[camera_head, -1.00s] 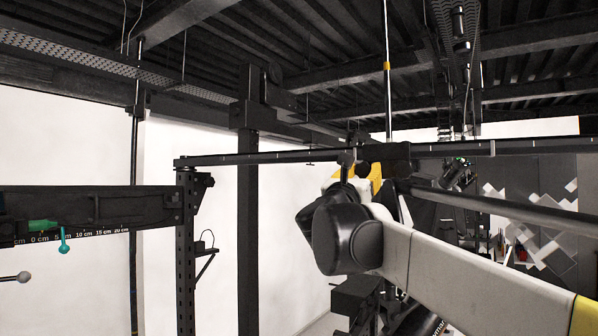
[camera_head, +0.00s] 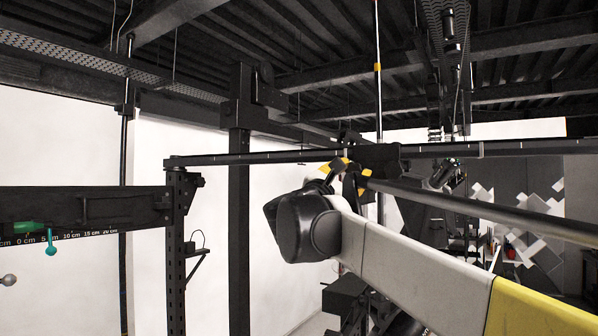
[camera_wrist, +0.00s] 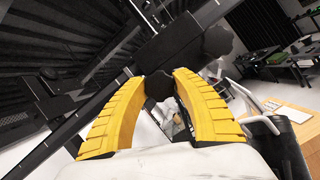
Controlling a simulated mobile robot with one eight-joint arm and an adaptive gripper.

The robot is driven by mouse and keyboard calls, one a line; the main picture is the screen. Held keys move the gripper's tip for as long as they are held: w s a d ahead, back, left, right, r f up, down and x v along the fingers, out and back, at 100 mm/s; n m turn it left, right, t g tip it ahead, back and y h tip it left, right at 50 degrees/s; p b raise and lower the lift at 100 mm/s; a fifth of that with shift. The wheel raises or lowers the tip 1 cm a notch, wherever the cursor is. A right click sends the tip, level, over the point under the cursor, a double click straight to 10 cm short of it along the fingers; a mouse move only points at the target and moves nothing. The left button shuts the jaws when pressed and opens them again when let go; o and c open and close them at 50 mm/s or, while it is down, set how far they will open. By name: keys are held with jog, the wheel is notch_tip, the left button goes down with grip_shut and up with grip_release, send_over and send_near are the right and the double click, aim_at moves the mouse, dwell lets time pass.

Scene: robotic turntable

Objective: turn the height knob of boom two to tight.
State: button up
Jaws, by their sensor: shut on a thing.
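My gripper (camera_wrist: 160,78) has its two yellow fingers closed around a round black knob (camera_wrist: 158,88) in the wrist view. The knob sits under a dark clamp block (camera_wrist: 175,48) on a black boom. In the head view my gripper (camera_head: 348,168) shows as yellow and black patches just below the clamp block (camera_head: 378,157), partly hidden by my arm's dark wrist joint. The knob itself is hard to make out there. A long black boom (camera_head: 260,157) runs sideways through the block. No mark shows whether the knob is tight or loose.
A round dark bar (camera_head: 480,208) runs from the block toward the lower right, close above my arm. A black upright (camera_head: 238,200) stands left of my wrist. At far left a scaled beam (camera_head: 110,208) carries a green handle (camera_head: 25,227) and a teal knob (camera_head: 51,240).

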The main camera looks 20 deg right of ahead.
jog(key=m+g+p, duration=0.1)
jog(key=m, duration=0.2)
jog(key=m+g, duration=0.2)
jog(key=m, duration=0.2)
jog(key=shift+r+p, duration=0.1)
jog(key=shift+p, duration=0.3)
jog(key=m+g+p, duration=0.1)
jog(key=m, duration=0.3)
jog(key=shift+g+y, duration=0.3)
jog(key=shift+g, duration=0.1)
jog(key=shift+m+y+p, duration=0.4)
jog(key=shift+m+p, duration=0.3)
jog(key=shift+m, duration=0.5)
jog(key=shift+g, duration=0.3)
jog(key=o, duration=1.2)
jog(key=shift+o, duration=0.2)
jog(key=v, duration=1.2)
